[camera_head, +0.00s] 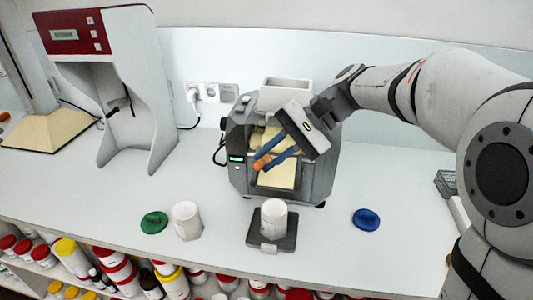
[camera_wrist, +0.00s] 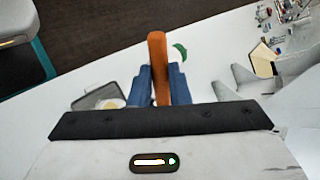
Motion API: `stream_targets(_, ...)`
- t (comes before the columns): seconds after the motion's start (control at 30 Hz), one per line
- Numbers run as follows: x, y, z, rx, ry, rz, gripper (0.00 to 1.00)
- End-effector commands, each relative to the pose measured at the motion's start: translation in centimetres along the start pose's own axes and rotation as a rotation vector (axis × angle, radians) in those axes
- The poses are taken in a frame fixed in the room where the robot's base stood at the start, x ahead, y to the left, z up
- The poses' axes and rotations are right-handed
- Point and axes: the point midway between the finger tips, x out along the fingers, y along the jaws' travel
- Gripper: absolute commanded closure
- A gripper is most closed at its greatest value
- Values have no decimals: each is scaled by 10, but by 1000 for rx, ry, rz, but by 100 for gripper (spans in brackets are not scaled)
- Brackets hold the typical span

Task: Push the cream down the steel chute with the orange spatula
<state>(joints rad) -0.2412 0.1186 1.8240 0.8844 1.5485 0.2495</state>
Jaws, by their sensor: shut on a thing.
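My gripper (camera_head: 268,153) has blue fingers and is shut on the orange spatula (camera_head: 261,162), in front of the grey mill (camera_head: 238,160). In the wrist view the spatula (camera_wrist: 159,65) stands up between the fingers, pointing away from my gripper. Pale yellow cream-coloured surfaces (camera_head: 278,176) show in the mill's front opening, partly behind my fingers. I cannot tell there which part is cream and which is steel chute. Whether the spatula touches them is also unclear. A white jar (camera_head: 274,218) stands upright below the opening on a dark plate (camera_head: 285,243).
A white hopper (camera_head: 286,92) tops the mill. A green lid (camera_head: 154,222), another white jar (camera_head: 187,220) and a blue lid (camera_head: 366,219) lie along the front of the white counter (camera_head: 330,255). A red-and-white device (camera_head: 135,80) stands left. Shelves below hold several bottles.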

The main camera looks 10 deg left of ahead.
Motion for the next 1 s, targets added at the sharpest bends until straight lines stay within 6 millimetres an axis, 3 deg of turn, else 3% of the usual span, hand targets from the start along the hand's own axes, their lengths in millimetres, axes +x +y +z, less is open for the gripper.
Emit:
stream_targets(0.57,4,5,-10,1,1,-1,100)
stream_targets(1.0,18,20,5,0,2,-1,100)
